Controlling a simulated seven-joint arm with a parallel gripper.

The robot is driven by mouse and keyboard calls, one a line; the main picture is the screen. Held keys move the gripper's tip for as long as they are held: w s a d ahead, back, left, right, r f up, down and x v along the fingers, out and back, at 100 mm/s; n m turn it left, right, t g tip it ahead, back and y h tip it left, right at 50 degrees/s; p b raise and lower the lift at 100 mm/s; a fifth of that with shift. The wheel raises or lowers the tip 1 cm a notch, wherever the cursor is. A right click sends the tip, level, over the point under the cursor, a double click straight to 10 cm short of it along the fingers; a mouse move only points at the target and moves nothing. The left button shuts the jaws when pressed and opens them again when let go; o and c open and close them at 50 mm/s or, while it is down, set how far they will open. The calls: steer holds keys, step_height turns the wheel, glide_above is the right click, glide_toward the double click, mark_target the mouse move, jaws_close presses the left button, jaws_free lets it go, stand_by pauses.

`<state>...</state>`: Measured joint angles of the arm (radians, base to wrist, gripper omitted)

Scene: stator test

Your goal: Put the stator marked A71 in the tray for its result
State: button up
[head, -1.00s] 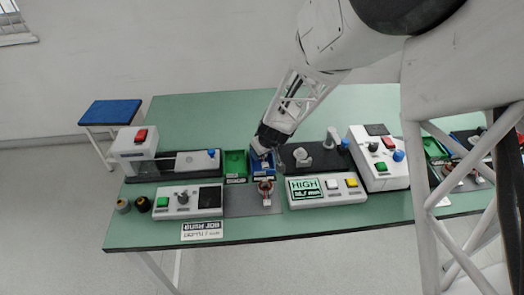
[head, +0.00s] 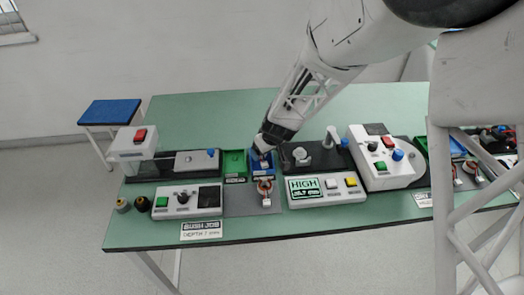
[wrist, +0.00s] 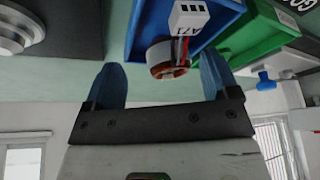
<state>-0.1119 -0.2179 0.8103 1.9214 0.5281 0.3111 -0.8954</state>
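The stator marked A71 has a copper-wound ring (wrist: 168,60) and a white connector block (wrist: 190,18) with red and dark leads. It is at the blue tray (wrist: 217,22), its ring near the tray's edge in the wrist view. My gripper (wrist: 160,82) is open, with blue fingers on either side of the ring and visible gaps to it. In the head view my gripper (head: 264,147) is right over the blue tray (head: 253,174), partly hiding its inside. The green tray (head: 235,157) stands just left of it.
Another stator (head: 265,187) lies on the grey mat (head: 238,206) in front of the trays. A tester with a green HIGH display (head: 305,188) stands to its right. A dark fixture (head: 298,160) stands close right of the blue tray. The back of the table is clear.

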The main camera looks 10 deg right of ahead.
steer(key=shift+w+a+v, duration=0.15)
steer(key=shift+v, duration=1.1)
steer(key=shift+w+a+v, duration=0.1)
steer(key=shift+a+v, duration=0.05)
steer(key=shift+v, duration=1.1)
steer(key=shift+r, duration=0.25)
steer(key=s+d+r+m, duration=0.1)
steer(key=s+d+r, duration=0.1)
steer(key=s+r, duration=0.55)
steer(key=s+d+r+m, duration=0.2)
steer(key=s+d+r, duration=0.1)
steer(key=s+r, duration=0.4)
steer(key=s+d+r+m+h, duration=0.1)
steer(key=s+d+r, duration=0.1)
steer(key=s, duration=0.6)
steer(key=s+d+r+m+g+h, duration=0.1)
steer(key=s+d+r+m, duration=0.1)
steer(key=s+r, duration=0.3)
steer(key=s, duration=0.3)
steer(key=shift+s+d+r, duration=0.3)
steer(key=shift+d+r, duration=0.05)
steer(key=shift+d, duration=0.05)
